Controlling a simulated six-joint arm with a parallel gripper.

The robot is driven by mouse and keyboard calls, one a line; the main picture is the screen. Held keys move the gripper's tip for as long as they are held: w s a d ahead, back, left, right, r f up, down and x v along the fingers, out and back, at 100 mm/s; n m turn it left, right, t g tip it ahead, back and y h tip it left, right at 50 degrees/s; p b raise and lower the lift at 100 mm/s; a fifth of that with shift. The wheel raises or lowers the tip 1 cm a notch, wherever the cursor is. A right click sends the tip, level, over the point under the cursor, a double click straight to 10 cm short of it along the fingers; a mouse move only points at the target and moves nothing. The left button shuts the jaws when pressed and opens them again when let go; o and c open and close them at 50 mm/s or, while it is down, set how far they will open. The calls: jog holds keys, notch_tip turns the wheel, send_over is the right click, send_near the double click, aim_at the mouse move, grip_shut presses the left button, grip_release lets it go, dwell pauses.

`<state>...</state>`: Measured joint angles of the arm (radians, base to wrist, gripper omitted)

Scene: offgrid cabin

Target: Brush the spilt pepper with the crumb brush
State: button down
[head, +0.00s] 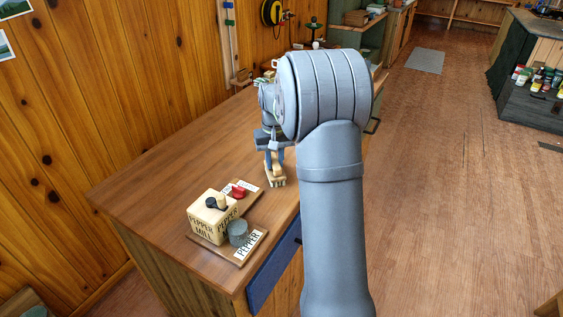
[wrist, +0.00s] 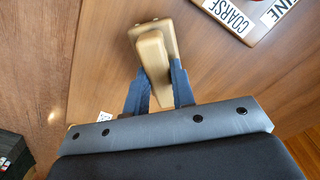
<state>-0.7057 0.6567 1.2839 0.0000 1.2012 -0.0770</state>
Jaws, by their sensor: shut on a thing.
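The crumb brush (head: 276,181) is a small tan wooden block with a raised handle. It also shows in the wrist view (wrist: 153,52), with the handle between the two dark blue fingers. My gripper (head: 275,161) is shut on this handle from above; its fingers also show in the wrist view (wrist: 159,88). The brush is at or just above the wooden counter (head: 160,150); I cannot tell whether it touches. I cannot make out any spilt pepper in either view; my arm hides part of the counter.
A cream pepper mill box (head: 203,226) and a grey cylinder (head: 238,234) stand on a board with a PEPPER label. A red piece (head: 238,193) sits on a small board behind. A board labelled COARSE (wrist: 237,17) is near the brush. The counter's left side is clear.

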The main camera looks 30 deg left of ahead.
jog(key=shift+a, duration=1.6)
jog(key=shift+w+d, duration=0.1)
jog(key=shift+w, duration=0.1)
jog(key=shift+d, duration=3.55)
jog(key=shift+a, duration=3.5)
jog(key=shift+a+r, duration=0.15)
jog(key=shift+a, duration=0.05)
notch_tip(320, 180, up, 8)
jog(key=shift+d, duration=0.1)
